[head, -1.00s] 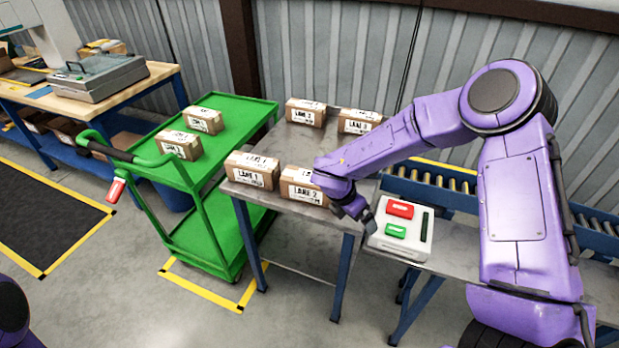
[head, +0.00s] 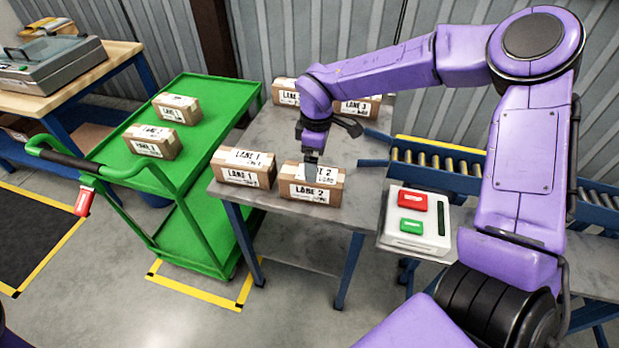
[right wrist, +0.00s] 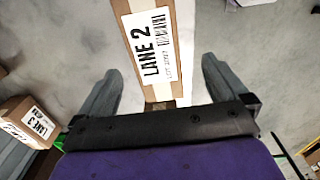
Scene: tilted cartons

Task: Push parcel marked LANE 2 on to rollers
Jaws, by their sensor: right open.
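The brown carton labelled LANE 2 (head: 309,191) sits at the front edge of the grey metal table. It also shows in the right wrist view (right wrist: 150,45), ahead of the jaws and roughly in line with the gap. My right gripper (head: 311,158) is open and points down at the far side of this carton; whether it touches is unclear. In the right wrist view its two fingers (right wrist: 160,80) are spread with nothing clamped. The blue-framed rollers (head: 436,163) lie right of the table. My left gripper is not in view.
A LANE 1 carton (head: 243,167) stands just left of it. A LANE 3 carton (head: 357,107) and another partly hidden carton (head: 284,92) are at the back. A box with red and green buttons (head: 412,220) stands right. A green cart (head: 190,105) holds two cartons.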

